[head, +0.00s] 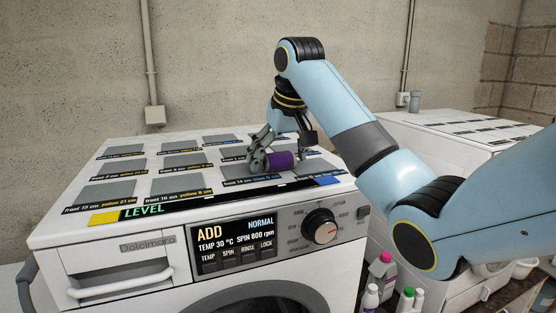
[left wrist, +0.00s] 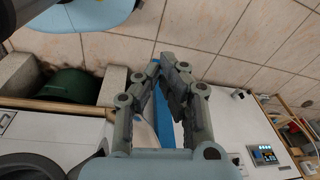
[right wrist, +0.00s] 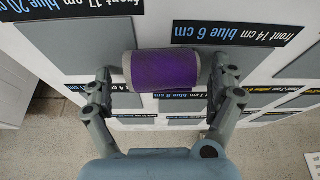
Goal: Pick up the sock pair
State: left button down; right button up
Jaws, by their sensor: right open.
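The sock pair is a purple roll with grey ends (head: 281,160), lying on the washing machine's top (head: 62,212) near its front. In the right wrist view the roll (right wrist: 166,70) lies crosswise between the fingertips. My right gripper (head: 276,158) is open, with one finger at each end of the roll. It also shows in the right wrist view (right wrist: 163,88). Contact with the ends is not clear. My left gripper (left wrist: 168,68) is seen only in the left wrist view. Its fingertips are close together, with a blue strip visible between the fingers.
The machine top carries grey pads (head: 105,191) with printed labels, and a yellow patch (head: 104,218) and a blue patch (head: 328,181) at its front edge. A second white machine (head: 440,130) stands at right. Bottles (head: 381,270) stand low between them.

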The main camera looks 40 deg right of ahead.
jog(key=shift+s+a+r, duration=0.3)
jog(key=shift+s, duration=0.15)
jog(key=c, duration=0.4)
jog(key=shift+w+d+f, duration=0.1)
jog(key=shift+w, duration=0.05)
jog(key=shift+c, duration=1.2)
jog(key=shift+w+d, duration=0.1)
jog(key=shift+c, duration=3)
pick_arm(q)
jog(key=shift+s+a, duration=0.3)
jog(key=shift+s, duration=0.55)
